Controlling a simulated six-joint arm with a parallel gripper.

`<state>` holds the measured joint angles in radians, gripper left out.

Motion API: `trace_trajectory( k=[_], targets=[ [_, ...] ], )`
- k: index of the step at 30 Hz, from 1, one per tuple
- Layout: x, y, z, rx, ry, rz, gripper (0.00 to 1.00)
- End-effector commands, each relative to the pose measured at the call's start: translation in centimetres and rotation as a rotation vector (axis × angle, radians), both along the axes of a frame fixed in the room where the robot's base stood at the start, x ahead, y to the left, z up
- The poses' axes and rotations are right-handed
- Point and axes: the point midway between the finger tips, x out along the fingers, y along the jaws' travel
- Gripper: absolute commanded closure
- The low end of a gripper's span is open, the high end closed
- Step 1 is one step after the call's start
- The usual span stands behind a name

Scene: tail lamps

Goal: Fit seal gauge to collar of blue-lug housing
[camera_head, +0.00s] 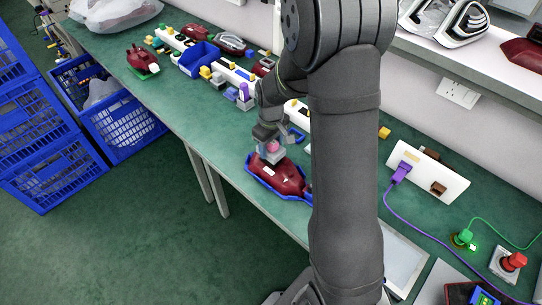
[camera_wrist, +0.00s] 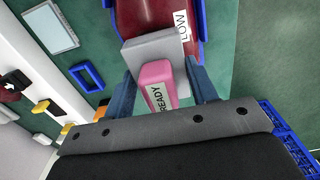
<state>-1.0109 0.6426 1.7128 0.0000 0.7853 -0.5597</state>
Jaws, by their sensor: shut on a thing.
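In the wrist view, my gripper (camera_wrist: 162,88) is shut on the seal gauge, a pink block (camera_wrist: 158,78) marked READY with a grey plate (camera_wrist: 140,52). The plate overlaps the end of the red housing (camera_wrist: 150,15), beside a white LOW label (camera_wrist: 181,27). I cannot tell whether it touches the housing. The collar is hidden, and no blue lug can be made out apart from the blue tray.
A white socket board (camera_head: 428,172) with a purple plug (camera_head: 401,172) stands to the right. Another red housing (camera_head: 142,62), a blue bin (camera_head: 199,59) and small blocks lie at the back left. Blue crates (camera_head: 120,120) stand on the floor. The bench left of the tray is clear.

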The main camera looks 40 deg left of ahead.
Motion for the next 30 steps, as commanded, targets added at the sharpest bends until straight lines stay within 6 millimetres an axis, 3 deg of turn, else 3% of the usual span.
trace_trajectory(
  k=[19, 30],
  targets=[
    [0.0, 0.0, -2.3, -0.002, 0.001, 0.000, 0.71],
    [0.0, 0.0, -2.5, -0.001, 0.000, 0.000, 0.71]
  ],
)
